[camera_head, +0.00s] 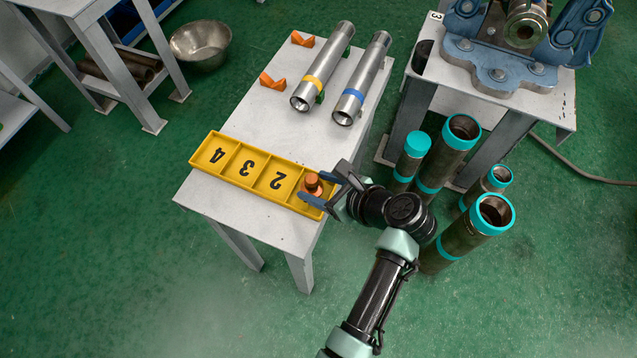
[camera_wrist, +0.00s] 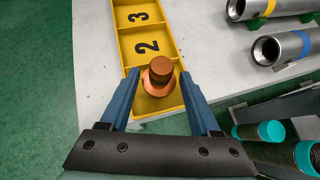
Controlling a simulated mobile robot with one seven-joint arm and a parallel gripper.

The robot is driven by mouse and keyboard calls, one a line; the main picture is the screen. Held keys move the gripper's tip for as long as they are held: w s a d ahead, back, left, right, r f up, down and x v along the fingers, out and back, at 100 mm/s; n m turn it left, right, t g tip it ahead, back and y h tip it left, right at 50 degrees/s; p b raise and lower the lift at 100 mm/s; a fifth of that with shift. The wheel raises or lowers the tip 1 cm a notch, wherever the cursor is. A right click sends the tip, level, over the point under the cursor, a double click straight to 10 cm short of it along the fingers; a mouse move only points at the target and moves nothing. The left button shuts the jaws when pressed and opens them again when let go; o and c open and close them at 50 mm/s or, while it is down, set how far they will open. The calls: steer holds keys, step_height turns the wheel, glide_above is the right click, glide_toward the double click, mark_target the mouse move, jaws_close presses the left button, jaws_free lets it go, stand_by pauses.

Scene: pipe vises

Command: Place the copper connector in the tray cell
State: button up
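The copper connector (camera_head: 312,183) stands upright in the end cell of the yellow tray (camera_head: 240,186), beside the cell marked 2. In the wrist view the connector (camera_wrist: 160,74) has a dark round top and a wider copper base. My gripper (camera_head: 324,181) is at that end of the tray. In the wrist view its blue fingers (camera_wrist: 160,84) are wide apart, one on each side of the connector, with visible gaps. The yellow tray (camera_wrist: 128,44) shows numbers 2 and 3 in the wrist view; the end cell's number is hidden.
The tray lies along the front edge of a white table (camera_head: 262,128). Behind are a yellow-banded pipe (camera_head: 324,66), a blue-banded pipe (camera_head: 363,78) and orange V-blocks (camera_head: 272,81). Teal-ringed pipes (camera_head: 446,155) stand on the floor right of my arm. A blue vise (camera_head: 495,65) stands back right.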

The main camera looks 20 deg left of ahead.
steer(key=p+v, duration=0.2)
steer(key=v, duration=1)
steer(key=w+d+r+n+t+h, duration=0.15)
steer(key=w+r+n+t, duration=0.3)
steer(key=r, duration=0.45)
steer(key=w+d+r+n+t+h, duration=0.1)
steer(key=w+r+n+t+h, duration=0.3)
steer(key=r, duration=0.5)
steer(key=w+d+r+n+t+h, duration=0.1)
steer(key=w+r+n+t, duration=0.2)
steer(key=w+r, duration=0.5)
steer(key=s+r+n+t+h, duration=0.1)
steer(key=s+r+n+t, duration=0.2)
steer(key=r, duration=0.6)
steer(key=s+r+n+t+h, duration=0.1)
steer(key=s+r+n+t, duration=0.15)
steer(key=r, duration=0.65)
steer(key=s+r+n+t+h, duration=0.1)
steer(key=s+r+n+t, duration=0.4)
steer(key=s+r, duration=0.7)
step_height(320, 180, up, 3)
steer(key=shift+f+t, duration=0.25)
steer(key=shift+t, duration=0.55)
steer(key=shift+s, duration=0.1)
step_height(320, 180, up, 6)
steer(key=p, duration=0.6)
